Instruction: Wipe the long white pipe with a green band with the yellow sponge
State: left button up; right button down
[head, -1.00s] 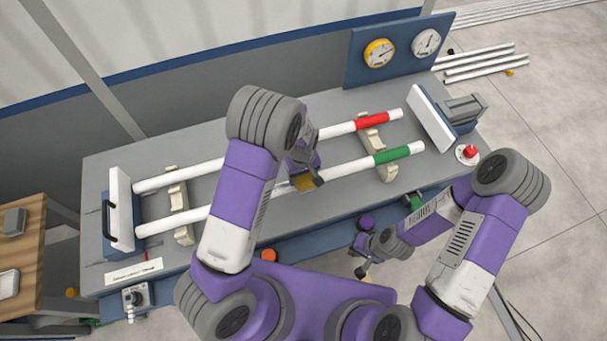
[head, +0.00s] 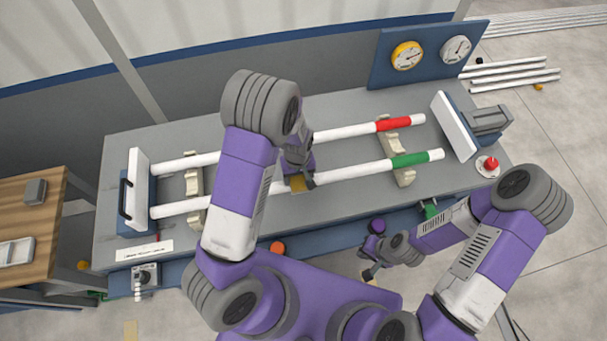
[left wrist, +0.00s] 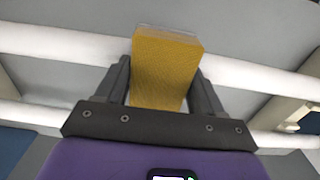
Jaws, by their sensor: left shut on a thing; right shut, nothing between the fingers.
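The long white pipe with a green band (head: 353,172) lies across cream supports on the grey bench, nearer to me than the pipe with a red band (head: 357,130). My left gripper (head: 302,184) is shut on the yellow sponge (head: 298,184) at about the middle of the green-banded pipe. In the left wrist view the sponge (left wrist: 165,68) sits between both fingers, with its far end over a white pipe (left wrist: 75,45); I cannot tell whether it touches. My left arm hides part of both pipes. My right gripper (head: 372,272) is shut and empty in front of the bench.
White end plates stand at the bench's left (head: 138,190) and right (head: 455,125). Two gauges on a blue panel (head: 430,52) stand at the back right. A red button (head: 490,165) is at the right edge. A wooden table (head: 30,225) stands at the left.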

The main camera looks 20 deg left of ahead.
aim_at(275, 187)
pick_arm(q)
jog(key=shift+s+a, duration=0.5)
jog(key=shift+a, duration=0.35)
jog(key=shift+s+a, duration=0.5)
jog(key=shift+a, duration=0.3)
jog(key=shift+s+a+f, duration=0.1)
jog(key=shift+s+a, duration=0.4)
jog(key=shift+a, duration=0.25)
jog(key=shift+s+a, duration=0.5)
jog(key=shift+a, duration=0.25)
jog(key=shift+r+p, duration=0.3)
jog(key=shift+r, duration=0.25)
notch_tip(275, 187, up, 5)
jog(key=p, duration=0.4)
jog(key=shift+w, duration=0.1)
notch_tip(275, 187, up, 3)
jog(key=p, duration=0.2)
jog(key=shift+p, duration=0.4)
